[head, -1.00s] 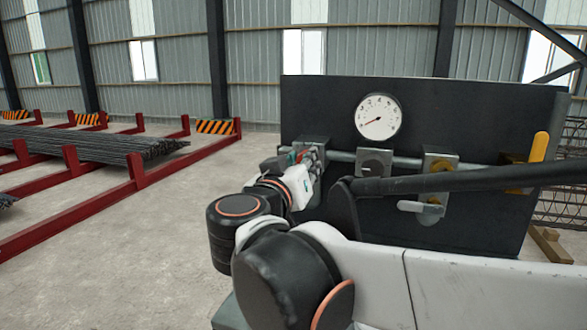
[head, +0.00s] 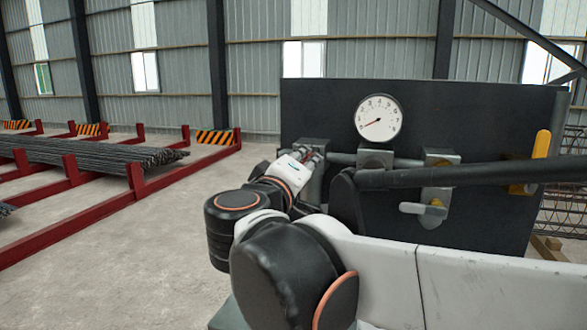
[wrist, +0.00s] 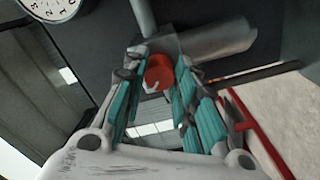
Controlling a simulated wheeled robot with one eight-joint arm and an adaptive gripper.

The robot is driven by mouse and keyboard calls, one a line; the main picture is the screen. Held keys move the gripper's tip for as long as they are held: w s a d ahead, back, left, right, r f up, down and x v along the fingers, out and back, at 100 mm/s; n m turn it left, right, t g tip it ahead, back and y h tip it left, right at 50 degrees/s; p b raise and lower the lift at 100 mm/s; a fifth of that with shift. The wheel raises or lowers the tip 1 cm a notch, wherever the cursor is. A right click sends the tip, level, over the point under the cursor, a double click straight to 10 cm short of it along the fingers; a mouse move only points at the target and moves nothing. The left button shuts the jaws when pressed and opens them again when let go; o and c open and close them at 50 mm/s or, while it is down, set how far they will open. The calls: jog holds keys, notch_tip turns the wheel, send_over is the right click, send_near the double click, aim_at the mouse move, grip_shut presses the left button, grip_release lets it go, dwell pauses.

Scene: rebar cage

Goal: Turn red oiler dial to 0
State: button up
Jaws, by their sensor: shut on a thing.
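The red oiler dial (wrist: 159,72) is a small round red knob with a white pointer mark, seen in the wrist view on the end of a grey cylinder-shaped oiler (wrist: 215,45). My gripper (wrist: 158,80) has its teal-padded fingers on both sides of the dial and is shut on it. Numbers around the dial cannot be read. In the head view my gripper (head: 310,155) is at the left end of the dark panel (head: 470,120), in front of the grey oiler body (head: 318,175); the dial is mostly hidden there.
A round white gauge (head: 378,118) is above a horizontal pipe (head: 341,159). To the right are a valve with a grey lever (head: 422,208) and a yellow handle (head: 541,145). Red racks with rebar (head: 90,155) stand left, with open floor between.

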dwell(0.4)
jog(key=o, duration=1.1)
jog(key=shift+s, duration=0.1)
jog(key=v, duration=1.1)
jog(key=shift+s+a, duration=0.15)
jog(key=shift+s, duration=0.25)
